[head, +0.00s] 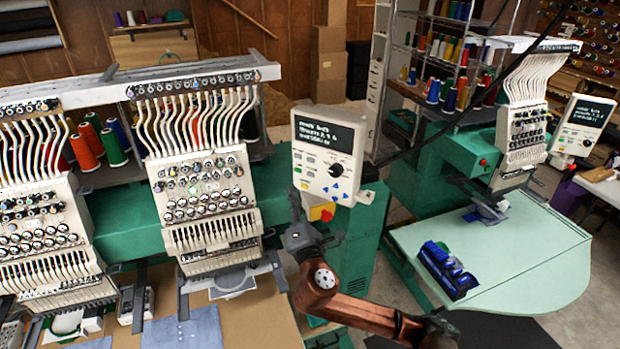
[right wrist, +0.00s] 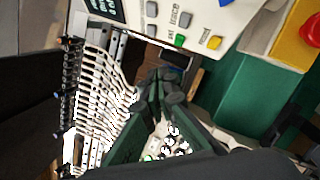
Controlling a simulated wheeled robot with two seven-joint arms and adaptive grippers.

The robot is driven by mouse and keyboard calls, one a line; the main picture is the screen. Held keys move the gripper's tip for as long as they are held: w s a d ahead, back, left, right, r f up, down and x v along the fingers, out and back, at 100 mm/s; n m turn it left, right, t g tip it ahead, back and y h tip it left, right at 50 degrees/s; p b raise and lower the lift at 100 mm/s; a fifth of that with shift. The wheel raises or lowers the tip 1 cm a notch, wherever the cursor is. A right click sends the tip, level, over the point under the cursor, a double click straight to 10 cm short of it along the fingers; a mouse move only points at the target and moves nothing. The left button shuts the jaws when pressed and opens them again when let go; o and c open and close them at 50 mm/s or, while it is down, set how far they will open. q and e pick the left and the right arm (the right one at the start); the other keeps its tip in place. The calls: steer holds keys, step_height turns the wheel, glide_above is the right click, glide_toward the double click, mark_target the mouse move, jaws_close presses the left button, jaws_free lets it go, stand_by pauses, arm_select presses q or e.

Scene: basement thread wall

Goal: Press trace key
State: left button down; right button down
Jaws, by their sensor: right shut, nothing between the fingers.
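The control panel (head: 328,152) is a pale box with a dark text screen, a black knob and blue keys, beside the embroidery heads. In the right wrist view its lower face (right wrist: 200,28) shows grey, green, yellow and blue keys. Lettering reading "trace" stands beside a grey key (right wrist: 186,19). My right gripper (head: 296,197) is shut and empty, just below and left of the panel. Its dark fingertips also show in the right wrist view (right wrist: 168,84), apart from the keys in the picture. My left gripper is not in view.
A red stop button on a yellow plate (right wrist: 284,35) sits close to the panel keys. The white embroidery head (head: 205,190) stands left of my gripper. A green table (head: 520,240) with a blue item lies at right.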

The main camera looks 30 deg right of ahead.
mark_target(311, 174)
steer(key=shift+w+d+b, duration=0.2)
steer(key=shift+w+d, duration=0.25)
steer(key=shift+d, duration=0.45)
steer(key=shift+w+d+b, duration=0.15)
steer(key=shift+w+d, duration=0.3)
steer(key=shift+d, duration=0.45)
steer(key=shift+w+d+b, duration=0.2)
steer(key=shift+w+d, duration=0.25)
steer(key=shift+d, duration=0.45)
steer(key=shift+d, duration=0.1)
steer(key=shift+w+d, duration=0.2)
steer(key=shift+d, duration=0.1)
steer(key=shift+w+d, duration=0.2)
steer(key=shift+d, duration=0.2)
steer(key=shift+a, duration=0.1)
stand_by(0.3)
steer(key=shift+s+a+p, duration=0.4)
steer(key=shift+a+p, duration=0.1)
steer(key=shift+a, duration=0.2)
